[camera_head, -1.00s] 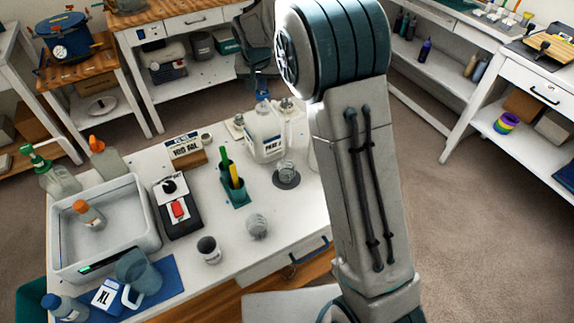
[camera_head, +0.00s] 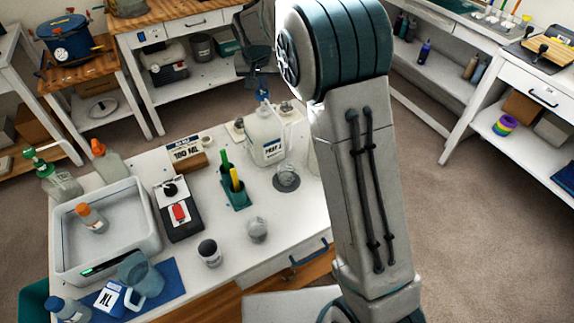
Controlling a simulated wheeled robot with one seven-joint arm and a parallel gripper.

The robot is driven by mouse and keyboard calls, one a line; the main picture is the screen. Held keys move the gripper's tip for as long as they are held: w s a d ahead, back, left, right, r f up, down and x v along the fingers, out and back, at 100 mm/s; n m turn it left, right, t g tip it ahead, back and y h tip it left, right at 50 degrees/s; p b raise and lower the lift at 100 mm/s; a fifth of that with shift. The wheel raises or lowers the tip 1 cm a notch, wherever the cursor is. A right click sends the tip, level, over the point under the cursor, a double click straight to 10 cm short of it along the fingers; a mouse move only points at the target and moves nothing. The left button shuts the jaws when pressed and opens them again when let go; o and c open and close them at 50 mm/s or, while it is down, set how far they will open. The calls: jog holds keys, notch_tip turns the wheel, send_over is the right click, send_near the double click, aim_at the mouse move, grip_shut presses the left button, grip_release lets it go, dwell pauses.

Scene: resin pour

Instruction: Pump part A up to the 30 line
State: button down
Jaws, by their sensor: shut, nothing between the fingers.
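The part A jug (camera_head: 265,139) is a white container with a black-lettered label, standing at the back right of the white worktable. A blue pump head (camera_head: 262,96) is on its top. A small clear cup (camera_head: 287,171) stands on a dark round pad (camera_head: 287,187) just in front and to the right of the jug. The cup's markings and its fill level are too small to read.
A teal holder (camera_head: 237,197) with green and yellow tools stands left of the pad. A black scale (camera_head: 181,224), a white tub (camera_head: 68,251), a dark-topped cup (camera_head: 210,252) and a clear cup (camera_head: 257,229) share the worktable (camera_head: 225,285). A 100 ML sign (camera_head: 187,150) stands behind.

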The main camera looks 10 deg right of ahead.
jog(key=shift+f+b, duration=0.45)
jog(key=shift+f, duration=0.2)
jog(key=shift+r, duration=0.15)
jog(key=shift+r+p, duration=0.35)
jog(key=shift+r, duration=0.15)
dwell(0.5)
jog(key=shift+r+p, duration=1.85)
jog(key=shift+r, duration=1.15)
